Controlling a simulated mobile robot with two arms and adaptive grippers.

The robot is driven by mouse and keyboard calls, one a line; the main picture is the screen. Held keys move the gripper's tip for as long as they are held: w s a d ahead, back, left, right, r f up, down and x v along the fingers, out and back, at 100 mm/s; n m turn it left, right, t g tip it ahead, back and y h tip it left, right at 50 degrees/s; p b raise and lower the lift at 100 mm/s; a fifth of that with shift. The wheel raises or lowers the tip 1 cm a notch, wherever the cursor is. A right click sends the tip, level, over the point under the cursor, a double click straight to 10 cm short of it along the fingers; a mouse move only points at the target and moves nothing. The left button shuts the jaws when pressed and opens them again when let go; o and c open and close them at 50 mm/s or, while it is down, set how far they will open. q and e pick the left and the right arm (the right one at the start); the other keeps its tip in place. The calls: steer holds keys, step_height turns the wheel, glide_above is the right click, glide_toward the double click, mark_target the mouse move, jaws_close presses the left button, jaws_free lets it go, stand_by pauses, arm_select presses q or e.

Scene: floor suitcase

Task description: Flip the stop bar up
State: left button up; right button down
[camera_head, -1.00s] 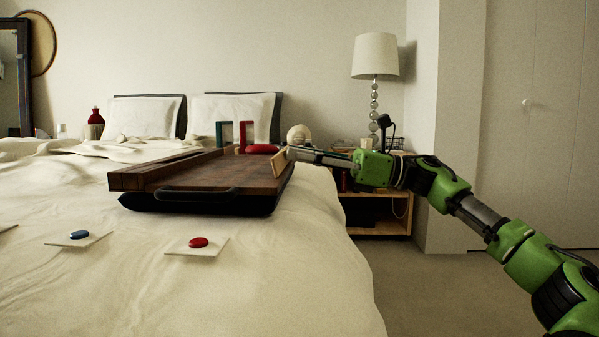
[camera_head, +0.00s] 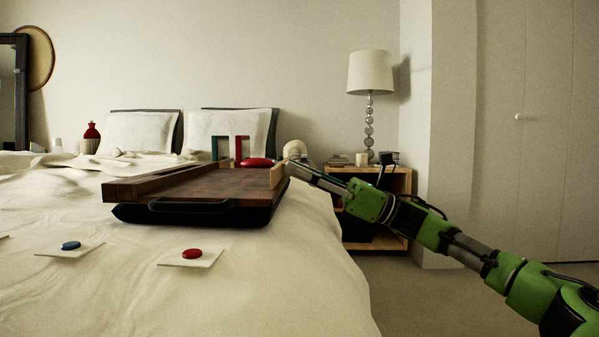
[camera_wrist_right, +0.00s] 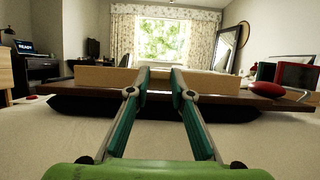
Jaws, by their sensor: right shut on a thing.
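The stop bar (camera_head: 278,174) is a pale wooden strip along the right edge of the dark wooden board (camera_head: 222,184), standing above the board's surface in the head view. In the right wrist view the bar (camera_wrist_right: 105,77) runs across, level, in front of my fingers. My right gripper (camera_head: 294,160) comes in from the right at the bar's far end. Its two green fingers (camera_wrist_right: 161,78) show a gap, with the tips at the bar; the exact contact is partly hidden. My left gripper is not in view.
The board rests on a black case (camera_head: 190,214) on the white bed. A red button (camera_head: 192,253) and a blue button (camera_head: 70,245) lie in front. A red rounded object (camera_head: 258,162) is behind the board. A nightstand (camera_head: 398,180) with a lamp (camera_head: 370,72) stands at right.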

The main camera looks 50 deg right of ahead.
steer(key=c, duration=1.8)
jaws_free()
steer(key=v, duration=1.2)
